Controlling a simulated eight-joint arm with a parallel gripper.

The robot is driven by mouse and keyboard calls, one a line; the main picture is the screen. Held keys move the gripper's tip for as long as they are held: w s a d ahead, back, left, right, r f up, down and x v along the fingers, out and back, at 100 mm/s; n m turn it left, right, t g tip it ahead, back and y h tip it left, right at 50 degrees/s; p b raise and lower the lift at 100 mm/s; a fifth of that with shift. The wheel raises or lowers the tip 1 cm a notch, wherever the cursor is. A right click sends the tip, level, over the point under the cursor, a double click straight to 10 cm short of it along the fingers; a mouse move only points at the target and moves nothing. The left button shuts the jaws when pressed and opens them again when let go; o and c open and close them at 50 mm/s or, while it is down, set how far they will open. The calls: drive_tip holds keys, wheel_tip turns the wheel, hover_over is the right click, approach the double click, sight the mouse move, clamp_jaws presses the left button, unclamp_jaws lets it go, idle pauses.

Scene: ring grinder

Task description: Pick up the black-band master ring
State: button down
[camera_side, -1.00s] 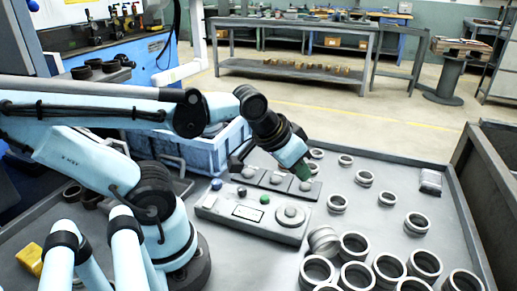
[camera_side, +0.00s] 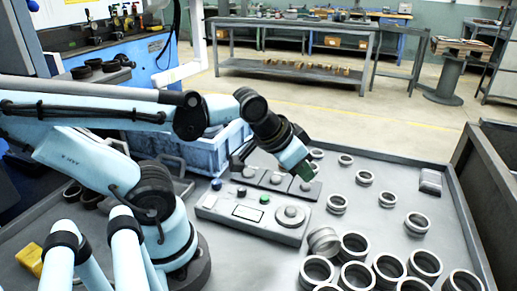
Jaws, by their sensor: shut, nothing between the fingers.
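My gripper (camera_side: 305,170) is at the end of the light-blue arm, pointing down and right over the right end of the grey control box's back row. Its fingertips are small and dark green in the side view, and it is shut and empty. Several grey metal rings stand on the grey table to its right, such as one ring (camera_side: 364,177) and another ring (camera_side: 337,204). I cannot make out a black band on any of them, so I cannot tell which is the black-band master ring.
A control box (camera_side: 245,229) with buttons and a dial stands below my gripper. Larger rings (camera_side: 353,246) crowd the front right. A small grey block (camera_side: 430,181) lies near the table's right edge. A blue crate (camera_side: 190,155) stands behind my arm. A yellow block (camera_side: 30,258) is at the left.

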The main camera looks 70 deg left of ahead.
drive_tip(key=c, duration=1.8)
unclamp_jaws()
drive_tip(key=shift+c, duration=0.2)
drive_tip(key=o, duration=1.1)
drive_tip(key=w+a+r+m+g, duration=0.2)
drive_tip(key=w+a+r+g, duration=0.15)
drive_tip(key=w+a, duration=0.5)
drive_tip(key=w+a+f+m+g, duration=0.2)
drive_tip(key=w+a+f+g, duration=0.3)
drive_tip(key=a, duration=0.4)
drive_tip(key=shift+t, duration=0.65)
drive_tip(key=f, duration=0.7)
drive_tip(key=w+f, duration=0.1)
drive_tip(key=f, duration=0.3)
drive_tip(key=shift+d+f, duration=0.3)
drive_tip(key=shift+f, duration=0.05)
